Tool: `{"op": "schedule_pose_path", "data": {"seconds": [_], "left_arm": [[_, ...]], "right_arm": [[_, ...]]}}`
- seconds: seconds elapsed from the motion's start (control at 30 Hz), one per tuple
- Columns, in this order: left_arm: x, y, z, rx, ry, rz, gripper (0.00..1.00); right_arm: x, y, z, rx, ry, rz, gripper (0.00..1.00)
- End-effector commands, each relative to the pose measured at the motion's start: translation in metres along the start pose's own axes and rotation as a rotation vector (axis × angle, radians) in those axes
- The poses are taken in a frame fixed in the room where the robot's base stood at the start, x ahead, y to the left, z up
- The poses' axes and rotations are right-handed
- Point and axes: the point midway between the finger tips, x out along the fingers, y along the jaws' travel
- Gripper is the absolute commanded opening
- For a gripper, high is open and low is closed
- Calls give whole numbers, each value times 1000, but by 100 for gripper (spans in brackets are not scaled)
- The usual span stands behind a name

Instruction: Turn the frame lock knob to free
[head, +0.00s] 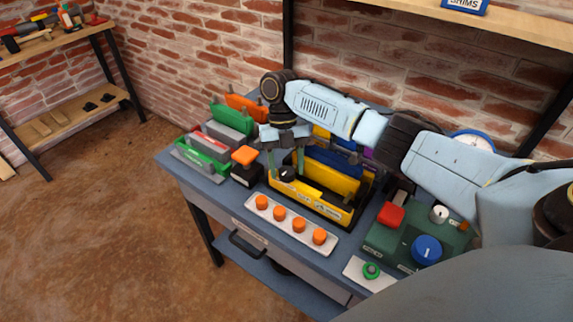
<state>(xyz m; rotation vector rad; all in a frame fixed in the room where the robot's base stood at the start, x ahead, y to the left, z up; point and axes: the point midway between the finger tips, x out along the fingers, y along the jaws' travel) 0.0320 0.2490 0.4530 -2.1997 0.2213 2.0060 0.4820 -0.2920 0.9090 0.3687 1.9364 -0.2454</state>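A black round knob (287,174) sits at the front left corner of the yellow and black frame (327,205) on the blue-grey bench. It looks like the frame lock knob; its setting is too small to read. My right gripper (286,166) points down right over this knob, with its two greenish fingers apart, one to each side of it. Whether the fingertips touch the knob I cannot tell. My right arm comes in from the right and hides part of the back of the bench. My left gripper is not in view.
A white strip with several orange knobs (279,213) lies in front of the frame. An orange-topped black block (245,157) stands close left of the gripper. A green box (400,240) with red button and blue dial (426,249) is at right. Coloured plates (230,118) stand behind left.

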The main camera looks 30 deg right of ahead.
Motion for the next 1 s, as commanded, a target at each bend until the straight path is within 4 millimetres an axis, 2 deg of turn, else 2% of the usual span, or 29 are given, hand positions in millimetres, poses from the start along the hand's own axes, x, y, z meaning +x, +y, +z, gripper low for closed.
{"op": "schedule_pose_path", "data": {"seconds": [0.33, 0.47, 0.67, 0.8, 1.0], "left_arm": [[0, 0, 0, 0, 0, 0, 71], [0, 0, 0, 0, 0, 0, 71], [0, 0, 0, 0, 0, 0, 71], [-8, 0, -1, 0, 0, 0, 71], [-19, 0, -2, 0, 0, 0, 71]], "right_arm": [[-1, 0, 0, 2, 0, 0, 59], [-12, 0, 0, 2, -1, 1, 59], [-52, 0, 0, 3, -3, 3, 59], [-87, 0, 0, 2, -4, 1, 59], [-121, 0, -1, 1, -2, 0, 59]]}}
